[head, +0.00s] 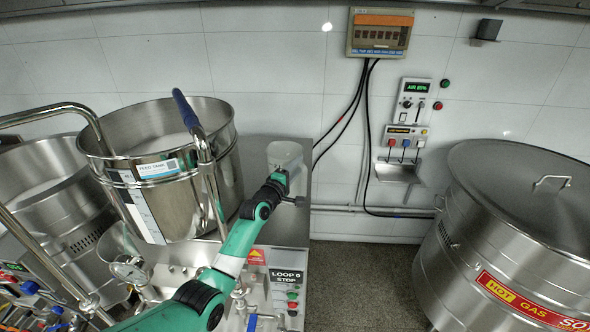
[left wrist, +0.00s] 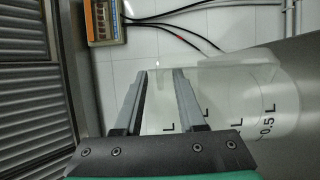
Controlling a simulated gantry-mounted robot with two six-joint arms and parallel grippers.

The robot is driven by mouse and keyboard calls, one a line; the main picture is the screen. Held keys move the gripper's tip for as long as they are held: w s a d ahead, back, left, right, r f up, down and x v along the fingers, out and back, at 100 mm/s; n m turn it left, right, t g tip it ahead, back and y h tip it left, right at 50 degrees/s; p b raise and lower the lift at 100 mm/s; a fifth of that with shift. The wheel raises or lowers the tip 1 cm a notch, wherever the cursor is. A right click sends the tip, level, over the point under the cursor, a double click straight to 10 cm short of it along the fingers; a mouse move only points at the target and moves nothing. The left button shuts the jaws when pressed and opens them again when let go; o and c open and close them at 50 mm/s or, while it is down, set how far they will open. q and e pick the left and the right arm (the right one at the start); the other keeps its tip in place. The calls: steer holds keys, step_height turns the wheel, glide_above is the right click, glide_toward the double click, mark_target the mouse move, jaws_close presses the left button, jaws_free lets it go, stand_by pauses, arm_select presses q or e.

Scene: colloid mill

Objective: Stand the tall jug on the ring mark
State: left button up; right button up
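The tall jug (head: 286,153) is a pale, greyish vessel at the right end of the steel bench, against the tiled wall in the head view. In the left wrist view the jug (left wrist: 240,95) is large, translucent and marked with litre graduations, one reading 0.5 L. My left gripper (head: 285,187) is right at the jug and covers its lower part. In the left wrist view its two fingers (left wrist: 161,72) stand apart with the jug's wall showing between and beside them; whether they press on it is unclear. I cannot tell the jug's tilt. No ring mark is visible. My right gripper is not in view.
A steel feed tank (head: 185,205) with a blue-gripped handle stands left of the jug. A LOOP STOP panel (head: 287,277) is below it. A large lidded hot-gas vessel (head: 520,230) fills the right. Dark floor (head: 360,285) lies between. Wall controls (head: 408,100) and cables hang behind.

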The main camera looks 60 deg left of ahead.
arm_select(q)
steer(key=p+v, duration=0.3)
steer(key=v, duration=0.9)
steer(key=shift+r, duration=0.1)
